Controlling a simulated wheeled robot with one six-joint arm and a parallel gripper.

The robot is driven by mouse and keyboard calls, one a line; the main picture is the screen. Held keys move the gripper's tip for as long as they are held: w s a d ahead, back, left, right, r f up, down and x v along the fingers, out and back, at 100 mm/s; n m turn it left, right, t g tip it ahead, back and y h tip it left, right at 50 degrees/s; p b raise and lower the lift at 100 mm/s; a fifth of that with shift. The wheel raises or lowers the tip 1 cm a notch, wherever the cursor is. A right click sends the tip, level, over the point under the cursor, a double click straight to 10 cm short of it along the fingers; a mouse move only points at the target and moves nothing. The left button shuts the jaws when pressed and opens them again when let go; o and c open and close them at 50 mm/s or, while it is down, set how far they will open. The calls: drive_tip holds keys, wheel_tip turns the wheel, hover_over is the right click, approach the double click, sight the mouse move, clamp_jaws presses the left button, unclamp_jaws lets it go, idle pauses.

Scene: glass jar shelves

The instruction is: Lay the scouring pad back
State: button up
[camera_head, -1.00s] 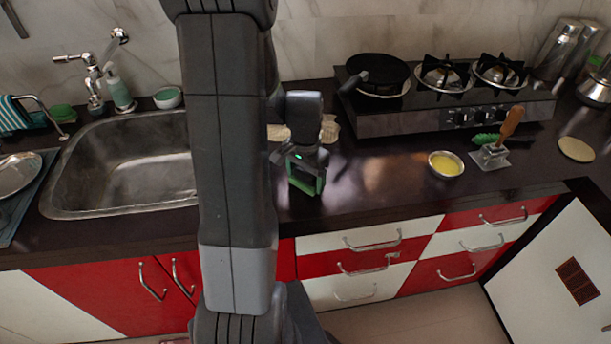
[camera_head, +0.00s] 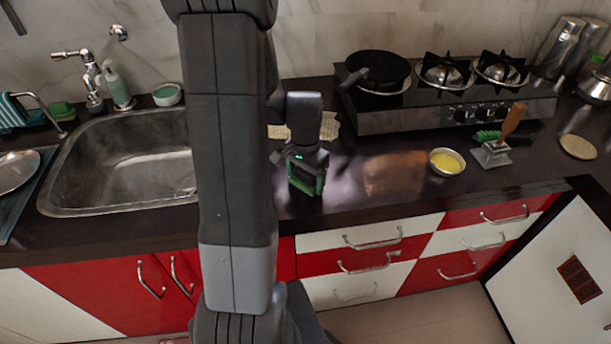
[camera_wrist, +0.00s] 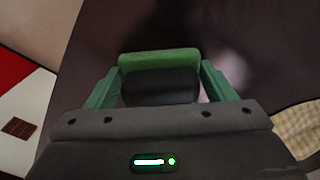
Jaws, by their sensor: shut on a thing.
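My gripper (camera_head: 306,182) is over the dark countertop, between the sink and the stove, near the front edge. In the wrist view, its two green fingers (camera_wrist: 161,84) are shut on a block with a bright green face and a dark body, which I take to be the scouring pad (camera_wrist: 158,61). The pad sits level between the fingers. In the head view the arm and gripper mostly hide it. I cannot tell whether its underside touches the counter.
The sink (camera_head: 120,165) is left, with a green block (camera_head: 61,110) and soap bottle (camera_head: 117,88) behind. A patterned cloth (camera_head: 329,126) lies behind my gripper. Right are a yellow-filled bowl (camera_head: 447,162), a wooden-handled tool (camera_head: 511,122) and the stove (camera_head: 420,115).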

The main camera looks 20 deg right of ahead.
drive_tip(key=o, duration=0.9)
drive_tip(key=shift+r+p, duration=3)
drive_tip(key=shift+r, duration=1)
wheel_tip(320, 180, up, 14)
drive_tip(key=shift+f+b, duration=0.1)
drive_tip(key=shift+b, duration=0.25)
drive_tip(key=shift+f, duration=0.1)
